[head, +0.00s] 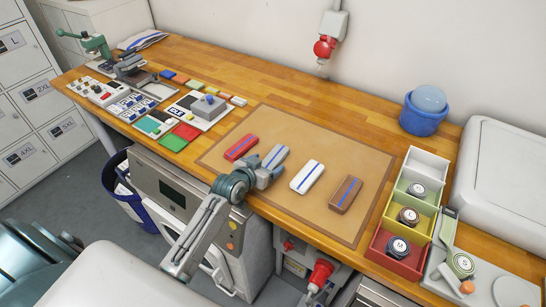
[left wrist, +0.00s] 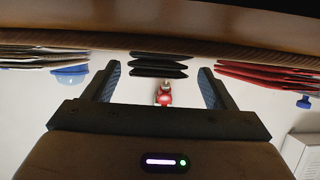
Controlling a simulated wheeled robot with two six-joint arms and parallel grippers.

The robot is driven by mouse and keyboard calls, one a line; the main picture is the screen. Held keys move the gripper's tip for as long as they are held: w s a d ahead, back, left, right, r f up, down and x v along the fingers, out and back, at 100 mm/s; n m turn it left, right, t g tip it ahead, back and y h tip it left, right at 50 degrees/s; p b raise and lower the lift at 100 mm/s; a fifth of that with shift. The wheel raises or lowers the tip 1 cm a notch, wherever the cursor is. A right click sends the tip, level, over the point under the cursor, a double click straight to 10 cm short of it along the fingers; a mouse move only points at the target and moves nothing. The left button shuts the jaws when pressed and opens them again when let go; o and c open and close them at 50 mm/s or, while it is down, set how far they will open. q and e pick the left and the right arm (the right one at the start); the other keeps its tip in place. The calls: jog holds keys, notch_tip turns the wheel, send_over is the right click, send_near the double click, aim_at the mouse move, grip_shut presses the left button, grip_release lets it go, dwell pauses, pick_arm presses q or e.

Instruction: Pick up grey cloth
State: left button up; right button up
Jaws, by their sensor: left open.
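The grey cloth (head: 275,155) is a folded bundle with a blue stripe, lying on the brown mat between a red cloth (head: 241,147) and a white cloth (head: 306,177). My left gripper (head: 266,178) is at its near end, low over the mat. In the left wrist view my left gripper (left wrist: 159,72) is open, and the grey cloth's folded edge (left wrist: 158,58) shows dark and layered between the two fingers, with a gap on each side. I cannot tell how far the fingers reach along it. My right gripper is not in view.
A brown cloth (head: 345,194) lies right of the white one on the mat (head: 290,128). A tray with white, green, yellow and red compartments (head: 401,249) stands at the right. A blue tub (head: 421,117) is behind. Boards and coloured pieces cover the left of the bench.

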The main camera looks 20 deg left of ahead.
pick_arm(q)
jog(key=c, duration=1.1)
jog(key=shift+o, duration=0.2)
jog(key=shift+r, duration=0.1)
